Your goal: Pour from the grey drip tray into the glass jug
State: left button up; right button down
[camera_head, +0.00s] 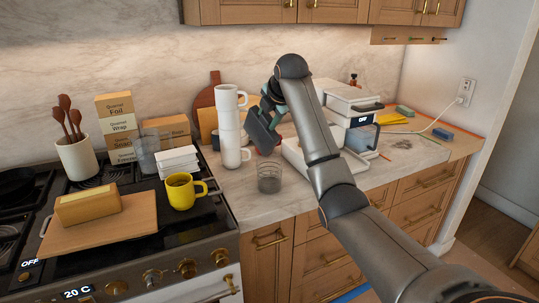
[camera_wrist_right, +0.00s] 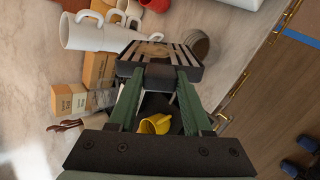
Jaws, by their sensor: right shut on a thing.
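My right gripper (camera_head: 272,103) is shut on the grey drip tray (camera_head: 261,131) and holds it steeply tilted above the counter. In the right wrist view the fingers (camera_wrist_right: 160,82) grip one edge of the slatted tray (camera_wrist_right: 158,58), which has a brownish patch on top. A short clear glass vessel (camera_head: 269,179) stands upright on the counter below the tray, apart from it. A taller clear glass vessel (camera_head: 146,154) stands at the back of the stove. I cannot tell for sure which is the glass jug. No falling liquid shows. My left gripper is out of view.
White stacked mugs (camera_head: 231,125) stand close left of the tray. A white coffee machine (camera_head: 347,112) is behind my right arm. A yellow mug (camera_head: 181,191), white stacked dishes (camera_head: 177,161) and a wooden board (camera_head: 100,222) are on the stove. The counter's front strip is clear.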

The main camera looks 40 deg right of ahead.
jog(key=shift+a+f, duration=0.2)
jog(key=shift+a, duration=0.1)
jog(key=shift+w+a+f+n+h+b, duration=0.1)
jog(key=shift+a+f+n+h, duration=0.2)
jog(key=shift+a+h, duration=0.35)
jog(key=shift+w+a+f+n+h+b, duration=0.1)
jog(key=shift+a+f+n+h, duration=0.25)
jog(key=shift+a, duration=0.55)
jog(key=shift+a+f+n+h+b, duration=0.15)
jog(key=shift+a+f+h, duration=0.3)
jog(key=shift+a+h, duration=0.25)
jog(key=a+h, duration=0.1)
jog(key=a+f+n+h+p, duration=0.1)
jog(key=a, duration=0.1)
jog(key=a+f+p, duration=0.1)
jog(key=shift+w+a+f+n+t+h, duration=0.2)
jog(key=shift+a+n+t+h, duration=0.1)
jog(key=shift+t+h, duration=0.1)
jog(key=a+f+h, duration=0.1)
jog(key=a+n+h, duration=0.1)
jog(key=a, duration=0.1)
jog(key=a+f+n+t, duration=0.1)
jog(key=shift+w+a+f+h+p, duration=0.1)
jog(key=shift+a+f+h+p, duration=0.25)
jog(key=shift+h+p, duration=0.05)
